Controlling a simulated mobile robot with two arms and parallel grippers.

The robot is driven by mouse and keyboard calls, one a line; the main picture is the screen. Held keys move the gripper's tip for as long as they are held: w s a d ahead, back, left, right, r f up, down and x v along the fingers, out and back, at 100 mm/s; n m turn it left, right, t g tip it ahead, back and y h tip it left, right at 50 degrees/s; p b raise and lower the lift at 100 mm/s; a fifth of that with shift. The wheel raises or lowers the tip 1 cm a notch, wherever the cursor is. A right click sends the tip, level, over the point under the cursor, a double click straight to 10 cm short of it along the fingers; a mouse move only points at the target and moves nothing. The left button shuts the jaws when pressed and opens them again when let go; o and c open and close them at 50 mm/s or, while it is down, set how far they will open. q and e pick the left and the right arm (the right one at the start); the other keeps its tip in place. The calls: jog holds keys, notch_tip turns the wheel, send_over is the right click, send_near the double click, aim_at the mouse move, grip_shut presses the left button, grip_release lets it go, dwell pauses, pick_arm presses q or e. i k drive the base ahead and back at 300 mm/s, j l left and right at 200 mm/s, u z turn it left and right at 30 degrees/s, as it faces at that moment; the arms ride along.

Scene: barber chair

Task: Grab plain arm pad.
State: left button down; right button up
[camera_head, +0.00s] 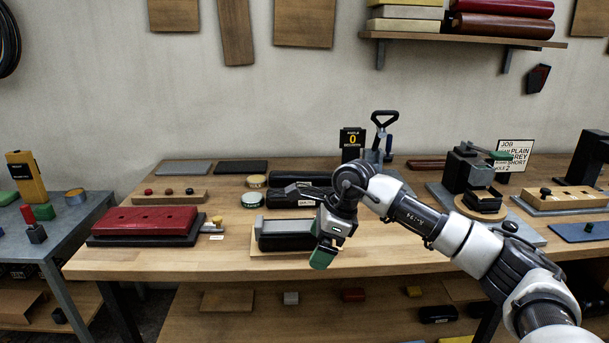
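Several dark pads lie on the wooden workbench. A black pad with a smooth front (283,241) sits on a light board near the front edge, with a grey strip along its back. Two more black pads, a rear one (283,179) and one in front of it (285,199), lie behind it. A red pad with buttons on top (150,218) lies on a dark base at the left. My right gripper (322,255), with a green tip, points down at the right end of the front black pad and hides that end. Its finger gap is not clear. My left gripper is out of view.
A job card (515,154) reads "PLAIN", "GREY", "SHORT" and "HOLE 2". A black press-like tool (468,170) stands at the right. Round tins (252,200) stand left of the black pads. The front left of the workbench (150,262) is clear.

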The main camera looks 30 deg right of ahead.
aim_at(277, 178)
jog(key=i+l, duration=1.25)
jog(key=i, duration=0.25)
